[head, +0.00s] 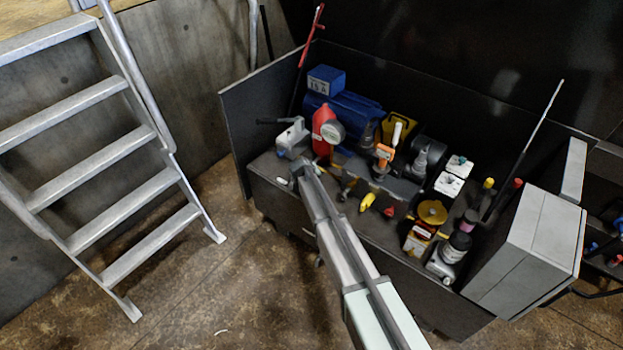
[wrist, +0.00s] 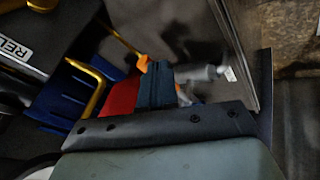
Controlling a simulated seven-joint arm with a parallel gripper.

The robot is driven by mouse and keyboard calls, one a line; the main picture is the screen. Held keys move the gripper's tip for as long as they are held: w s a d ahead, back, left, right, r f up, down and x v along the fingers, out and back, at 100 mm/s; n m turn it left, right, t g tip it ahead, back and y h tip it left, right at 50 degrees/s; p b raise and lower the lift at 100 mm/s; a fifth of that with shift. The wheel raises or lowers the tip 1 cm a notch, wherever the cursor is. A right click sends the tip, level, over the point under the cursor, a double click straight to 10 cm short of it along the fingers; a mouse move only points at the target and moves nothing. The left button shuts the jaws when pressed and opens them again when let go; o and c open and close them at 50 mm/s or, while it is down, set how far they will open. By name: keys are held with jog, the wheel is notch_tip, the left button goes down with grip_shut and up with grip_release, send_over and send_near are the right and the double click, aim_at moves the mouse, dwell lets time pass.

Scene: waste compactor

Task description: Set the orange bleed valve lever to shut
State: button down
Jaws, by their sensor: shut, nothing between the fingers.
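An orange part (wrist: 143,62) shows in the wrist view just beyond my fingers and is partly hidden by them. It looks like the lever, but its angle is hard to read. A grey fitting (wrist: 200,74) lies to its right. In the head view, an orange piece (head: 384,152) sits on a fitting at mid-bench; I cannot tell if it is the same part. My gripper (head: 299,166) is at the left front of the bench, by a grey block (head: 292,135). Its fingers (wrist: 157,85) are shut and empty. Contact with the orange part cannot be told.
A red cylinder with a gauge (head: 323,120) and a blue motor (head: 350,112) stand behind my gripper. A grey box (head: 525,245) stands at the right end. Dark panels edge the bench at left and back. A metal ladder (head: 110,150) stands left, with bare floor between.

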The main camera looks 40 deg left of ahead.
jog(key=s+d+f+v, duration=0.1)
jog(key=v, duration=1.1)
jog(key=shift+s+d, duration=0.15)
jog(key=shift+s, duration=0.2)
